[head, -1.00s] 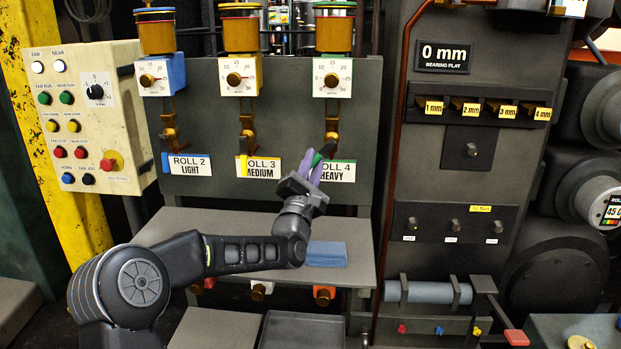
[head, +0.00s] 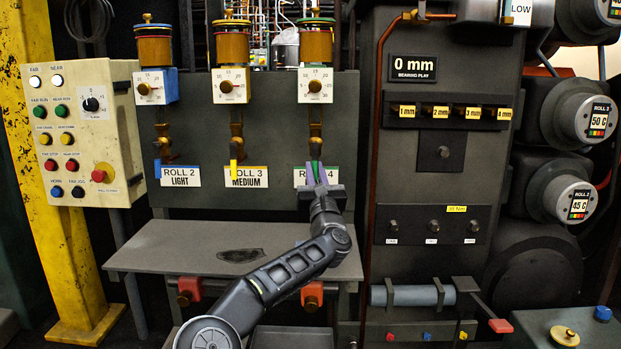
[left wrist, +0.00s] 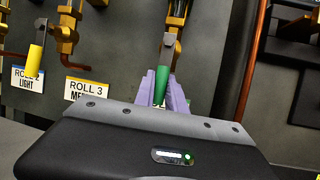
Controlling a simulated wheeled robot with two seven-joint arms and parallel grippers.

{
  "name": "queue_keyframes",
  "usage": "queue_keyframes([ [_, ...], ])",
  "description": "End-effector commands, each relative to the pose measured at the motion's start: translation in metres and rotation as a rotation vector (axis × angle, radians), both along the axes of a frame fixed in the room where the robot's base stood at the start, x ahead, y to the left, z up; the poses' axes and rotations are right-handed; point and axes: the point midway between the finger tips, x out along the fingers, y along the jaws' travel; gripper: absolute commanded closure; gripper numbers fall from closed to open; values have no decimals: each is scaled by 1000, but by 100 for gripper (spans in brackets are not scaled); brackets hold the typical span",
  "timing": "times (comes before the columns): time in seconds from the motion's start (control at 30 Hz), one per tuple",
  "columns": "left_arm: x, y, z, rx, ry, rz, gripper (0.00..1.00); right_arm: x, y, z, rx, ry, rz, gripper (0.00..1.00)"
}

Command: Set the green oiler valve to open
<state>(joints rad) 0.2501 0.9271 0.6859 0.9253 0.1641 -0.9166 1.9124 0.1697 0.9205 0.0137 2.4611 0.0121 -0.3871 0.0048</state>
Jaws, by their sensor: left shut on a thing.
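The green oiler valve handle (head: 316,172) points down below the brass fitting of the right-hand oiler (head: 316,46), in front of the ROLL 4 label. My left gripper (head: 320,186) is at this handle, and its purple fingers are shut on it. In the left wrist view the green handle (left wrist: 161,84) stands between the two purple fingers (left wrist: 162,98), roughly in line with the brass pipe above. The gripper covers most of the ROLL 4 label. My right gripper is not in view.
The yellow handle (head: 234,172) and the blue handle (head: 157,169) hang down at the left. A grey shelf (head: 165,240) lies below the panel. The bearing play panel (head: 440,150) stands to the right, with a copper pipe (head: 378,120) along its left edge.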

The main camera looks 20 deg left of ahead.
Motion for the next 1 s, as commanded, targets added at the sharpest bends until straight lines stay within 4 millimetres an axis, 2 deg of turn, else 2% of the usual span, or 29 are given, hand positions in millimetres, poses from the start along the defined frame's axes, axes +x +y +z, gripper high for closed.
queue_keyframes([
  [0.47,1,-1,3,-19,-10,0,100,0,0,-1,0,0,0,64],
  [0.5,1,-1,3,-19,-10,0,82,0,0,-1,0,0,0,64],
  [0.73,1,-1,2,-17,-9,0,63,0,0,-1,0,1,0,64],
  [1.0,1,-1,1,-17,-7,-1,63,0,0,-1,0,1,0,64],
])
